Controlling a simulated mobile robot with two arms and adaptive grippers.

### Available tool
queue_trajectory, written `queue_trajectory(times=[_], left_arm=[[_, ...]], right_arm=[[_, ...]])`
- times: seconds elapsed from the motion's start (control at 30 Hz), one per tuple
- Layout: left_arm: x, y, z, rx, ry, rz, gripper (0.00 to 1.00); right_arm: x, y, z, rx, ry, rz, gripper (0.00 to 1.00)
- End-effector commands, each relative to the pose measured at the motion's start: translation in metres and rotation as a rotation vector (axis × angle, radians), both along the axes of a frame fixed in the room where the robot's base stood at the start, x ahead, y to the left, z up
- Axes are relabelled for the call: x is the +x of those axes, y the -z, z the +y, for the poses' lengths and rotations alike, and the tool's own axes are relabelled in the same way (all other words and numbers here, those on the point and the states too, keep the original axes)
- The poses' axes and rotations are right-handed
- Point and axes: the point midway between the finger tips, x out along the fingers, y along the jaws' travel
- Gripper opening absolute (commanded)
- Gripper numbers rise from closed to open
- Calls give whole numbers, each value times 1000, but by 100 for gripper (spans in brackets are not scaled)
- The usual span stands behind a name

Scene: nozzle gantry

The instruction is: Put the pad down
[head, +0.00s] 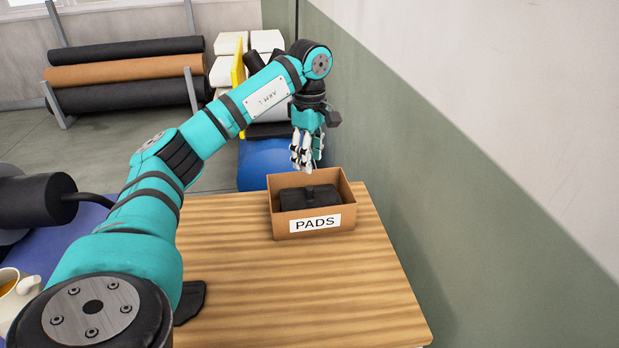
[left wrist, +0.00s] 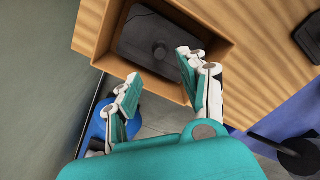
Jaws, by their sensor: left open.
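A black pad (head: 311,197) with a raised knob on top lies inside an open cardboard box (head: 308,225) labelled PADS, on the wooden table. The pad also shows in the left wrist view (left wrist: 150,45), inside the box walls (left wrist: 205,22). My left gripper (head: 307,168) hangs above the back edge of the box, pointing down. In the left wrist view its fingers (left wrist: 155,80) are spread apart with nothing between them. The gripper appears clear of the pad. My right gripper is not in view.
The wooden table (head: 385,290) has free room in front of the box. A second black flat item (head: 190,300) lies at the table's left, partly hidden by my arm. A mug (head: 15,290) sits at far left. A wall (head: 450,170) rises to the right.

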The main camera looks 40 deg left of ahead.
Motion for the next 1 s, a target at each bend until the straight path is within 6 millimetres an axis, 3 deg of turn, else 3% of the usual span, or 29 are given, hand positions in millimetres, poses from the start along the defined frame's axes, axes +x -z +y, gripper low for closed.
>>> queue_trajectory(times=[0.23, 1.0], left_arm=[[0, -24, 0, 0, 0, 0, 43], [0, -25, 0, 0, 0, 2, 43]], right_arm=[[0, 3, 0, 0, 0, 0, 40], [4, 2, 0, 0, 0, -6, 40]])
